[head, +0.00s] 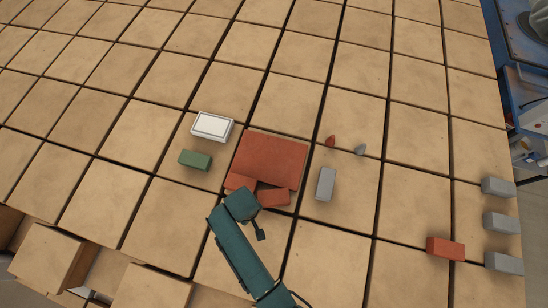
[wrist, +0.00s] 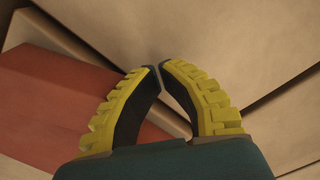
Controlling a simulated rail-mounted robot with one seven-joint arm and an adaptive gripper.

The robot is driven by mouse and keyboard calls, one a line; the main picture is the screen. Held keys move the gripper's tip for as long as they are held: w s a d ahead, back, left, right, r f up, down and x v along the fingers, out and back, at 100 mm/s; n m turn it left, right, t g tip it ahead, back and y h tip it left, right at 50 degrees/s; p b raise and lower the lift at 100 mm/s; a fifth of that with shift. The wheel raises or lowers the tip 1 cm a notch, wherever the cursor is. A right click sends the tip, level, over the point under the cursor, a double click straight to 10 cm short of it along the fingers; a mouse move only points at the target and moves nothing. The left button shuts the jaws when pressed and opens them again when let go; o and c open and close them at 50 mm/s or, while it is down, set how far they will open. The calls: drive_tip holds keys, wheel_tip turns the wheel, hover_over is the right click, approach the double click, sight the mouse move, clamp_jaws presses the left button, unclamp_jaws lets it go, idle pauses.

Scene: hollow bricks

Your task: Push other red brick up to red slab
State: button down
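The red slab (head: 270,158) lies flat near the middle of the tiled floor in the head view. One red brick (head: 240,182) lies at the slab's near left edge, partly hidden by my arm. A second red brick (head: 273,197) lies slightly angled along the near edge, touching or almost touching it. A third red brick (head: 445,248) lies far off to the right. My gripper (wrist: 160,68) has its fingertips together, with nothing visible held. In the head view its fingers are hidden under my wrist, beside the two near bricks. A red surface (wrist: 60,105) fills the left of the wrist view.
A white box (head: 212,126) and a green brick (head: 195,160) lie left of the slab. A grey brick (head: 325,184), a small red piece (head: 331,141) and a small grey piece (head: 360,150) lie right of it. Several grey bricks (head: 500,223) line the right edge.

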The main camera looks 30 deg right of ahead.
drive_tip(key=shift+d, duration=0.15)
drive_tip(key=shift+w+d, duration=0.25)
drive_tip(key=shift+d, duration=0.85)
drive_tip(key=shift+s+a+p, duration=0.15)
drive_tip(key=shift+a+p, duration=0.25)
drive_tip(key=shift+a, duration=0.4)
wheel_tip(320, 180, up, 8)
drive_tip(key=p, duration=0.8)
